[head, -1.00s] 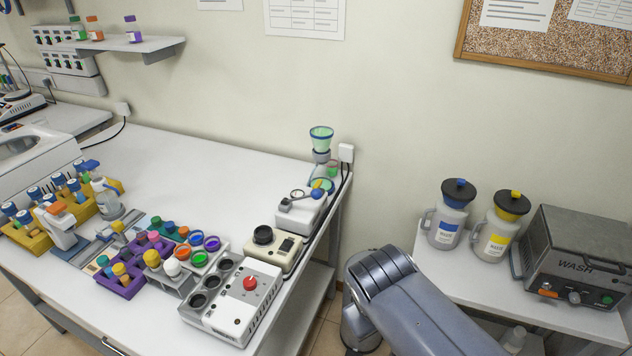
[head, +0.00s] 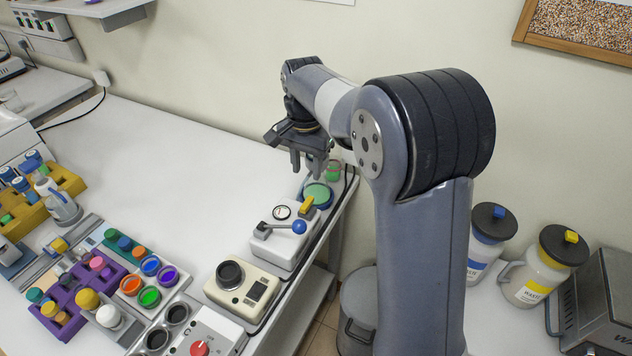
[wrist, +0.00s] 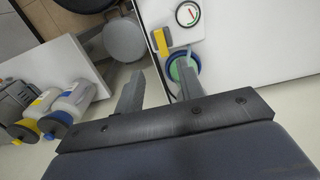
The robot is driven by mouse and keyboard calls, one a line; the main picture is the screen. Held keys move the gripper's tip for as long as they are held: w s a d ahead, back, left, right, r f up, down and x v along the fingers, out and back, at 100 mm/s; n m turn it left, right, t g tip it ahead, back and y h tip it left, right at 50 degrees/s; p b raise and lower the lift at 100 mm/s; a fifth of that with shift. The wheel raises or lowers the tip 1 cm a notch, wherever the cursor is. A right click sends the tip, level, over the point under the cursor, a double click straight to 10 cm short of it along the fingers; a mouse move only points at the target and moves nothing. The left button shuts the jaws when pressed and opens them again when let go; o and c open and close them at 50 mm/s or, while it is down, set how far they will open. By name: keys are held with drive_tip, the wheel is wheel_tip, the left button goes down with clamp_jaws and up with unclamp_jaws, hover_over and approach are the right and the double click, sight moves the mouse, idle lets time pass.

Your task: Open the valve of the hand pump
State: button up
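The hand pump (head: 277,250) is a white box near the right edge of the bench. On it are a round gauge (head: 282,212), a lever with a blue ball (head: 298,227) and a yellow valve handle (head: 306,204). A round vessel with a green top (head: 317,193) stands directly behind it. My gripper (head: 307,172) hangs above and behind the pump, near that vessel, apart from the valve. In the wrist view my gripper (wrist: 158,90) has its fingers spread with nothing between them. The yellow valve handle (wrist: 161,42) shows ahead of the fingers, beside the green vessel (wrist: 183,68).
A cream device (head: 242,290) and a white box with a red knob (head: 200,345) stand in front of the pump. Coloured cups and racks fill the left front. The bench left of the pump is clear. Waste jugs (head: 530,280) stand on the right-hand table.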

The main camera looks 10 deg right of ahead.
sight(307, 202)
wheel_tip(307, 202, down, 11)
drive_tip(key=shift+w+r+p, duration=0.1)
drive_tip(key=shift+w+p, duration=0.05)
drive_tip(key=shift+p, duration=0.5)
drive_tip(key=shift+c, duration=0.5)
clamp_jaws()
